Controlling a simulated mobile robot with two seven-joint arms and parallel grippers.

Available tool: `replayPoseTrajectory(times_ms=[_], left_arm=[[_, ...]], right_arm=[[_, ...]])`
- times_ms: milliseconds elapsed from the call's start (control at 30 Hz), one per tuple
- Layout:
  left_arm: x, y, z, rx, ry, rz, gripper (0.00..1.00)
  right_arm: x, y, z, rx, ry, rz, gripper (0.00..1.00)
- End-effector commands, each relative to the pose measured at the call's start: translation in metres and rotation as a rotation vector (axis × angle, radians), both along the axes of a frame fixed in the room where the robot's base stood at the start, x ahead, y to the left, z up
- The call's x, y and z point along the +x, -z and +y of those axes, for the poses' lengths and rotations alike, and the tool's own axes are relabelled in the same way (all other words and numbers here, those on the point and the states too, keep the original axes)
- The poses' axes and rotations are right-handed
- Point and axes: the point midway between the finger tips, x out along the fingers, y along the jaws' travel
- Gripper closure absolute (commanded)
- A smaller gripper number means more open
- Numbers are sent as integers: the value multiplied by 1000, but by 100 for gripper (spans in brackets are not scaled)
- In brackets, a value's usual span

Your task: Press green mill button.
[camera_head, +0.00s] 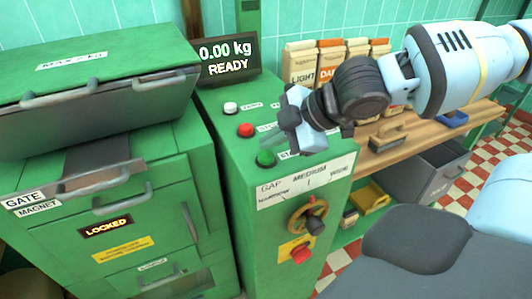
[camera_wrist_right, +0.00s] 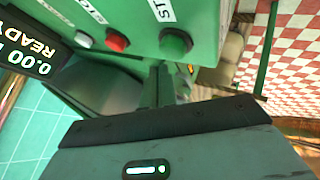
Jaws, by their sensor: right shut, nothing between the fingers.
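The green button (camera_head: 265,158) is on the sloping top of the green mill control cabinet (camera_head: 236,215), nearest the front of a row with a red and a white button. It also shows near the top of the right wrist view (camera_wrist_right: 175,43). My right gripper (camera_head: 274,142) is shut and empty. Its fingertips are just above and beside the green button in the head view. In the right wrist view the shut fingers (camera_wrist_right: 163,82) point toward the green button and end close to it; I cannot tell whether they touch. My left gripper is not in view.
The red button (camera_head: 246,130) and white button (camera_head: 231,107) lie behind the green one. A display (camera_head: 228,61) reads 0.00 kg READY. A gap dial (camera_head: 308,215) and a red knob (camera_head: 300,255) are on the cabinet front. A wooden shelf (camera_head: 415,142) with bags stands right.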

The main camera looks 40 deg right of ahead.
Motion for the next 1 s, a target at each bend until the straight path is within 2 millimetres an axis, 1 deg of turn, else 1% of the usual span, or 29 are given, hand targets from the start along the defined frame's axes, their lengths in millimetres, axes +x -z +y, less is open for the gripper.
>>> replayPoseTrajectory(times_ms=[267, 567, 1000], left_arm=[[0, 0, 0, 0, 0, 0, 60], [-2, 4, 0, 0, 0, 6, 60], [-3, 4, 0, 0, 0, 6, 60]], right_arm=[[0, 1, 0, 0, 0, 0, 100], [0, 9, 0, 1, 0, 1, 100], [0, 9, 0, 0, 0, 0, 100]])
